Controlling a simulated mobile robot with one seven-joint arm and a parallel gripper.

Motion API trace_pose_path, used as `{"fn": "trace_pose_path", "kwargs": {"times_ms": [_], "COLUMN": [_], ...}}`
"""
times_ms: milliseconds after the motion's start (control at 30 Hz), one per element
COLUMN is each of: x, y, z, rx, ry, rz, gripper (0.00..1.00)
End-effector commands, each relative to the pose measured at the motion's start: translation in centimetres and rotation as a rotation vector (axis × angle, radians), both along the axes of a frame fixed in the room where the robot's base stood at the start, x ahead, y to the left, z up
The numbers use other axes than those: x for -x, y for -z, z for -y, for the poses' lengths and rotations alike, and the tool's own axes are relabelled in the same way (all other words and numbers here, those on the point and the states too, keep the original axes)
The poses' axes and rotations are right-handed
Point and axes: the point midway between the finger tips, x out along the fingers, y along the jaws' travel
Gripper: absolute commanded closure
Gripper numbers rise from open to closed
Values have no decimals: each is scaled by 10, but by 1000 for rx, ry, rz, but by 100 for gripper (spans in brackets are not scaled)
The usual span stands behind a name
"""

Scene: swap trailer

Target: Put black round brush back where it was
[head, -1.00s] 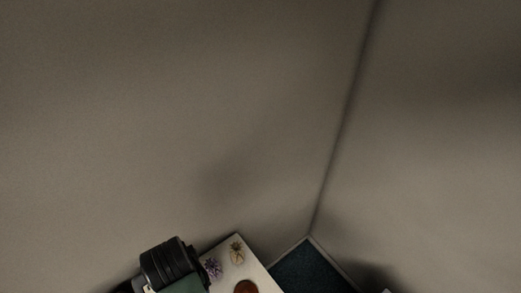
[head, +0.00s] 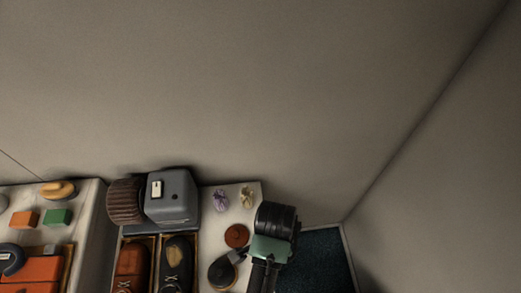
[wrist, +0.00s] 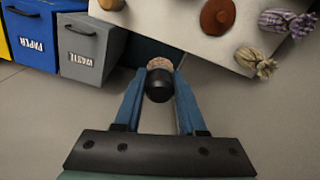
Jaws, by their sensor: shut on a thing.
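In the wrist view my gripper (wrist: 159,76) is shut on a small black round brush (wrist: 158,88) with a pinkish, speckled end. The brush sits between the two blue fingers, in front of the corner of the white table top (wrist: 198,48). I cannot tell its height or whether it is over the table or the floor. In the head view my arm's end is at the table's right edge, with its green part (head: 270,248) showing. The fingertips and the brush are hidden or cannot be made out there.
On the table (head: 210,228) are a reddish-brown round piece (head: 237,235), a dark round item with a handle (head: 222,272), a purple sachet (head: 220,201), a tan sachet (head: 247,197) and a grey machine (head: 172,197). Blue (wrist: 30,38) and grey (wrist: 92,48) bins stand beside it.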

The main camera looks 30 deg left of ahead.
Motion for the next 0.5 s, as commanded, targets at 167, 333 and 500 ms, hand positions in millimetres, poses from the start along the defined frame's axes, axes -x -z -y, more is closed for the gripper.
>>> {"fn": "trace_pose_path", "kwargs": {"times_ms": [167, 333, 500], "x": [24, 35, 39], "y": [27, 39, 56], "z": [-19, -28, -30], "rx": [6, 8, 10], "ry": [244, 387, 432], "rz": [2, 9, 10], "gripper": [100, 100, 100]}}
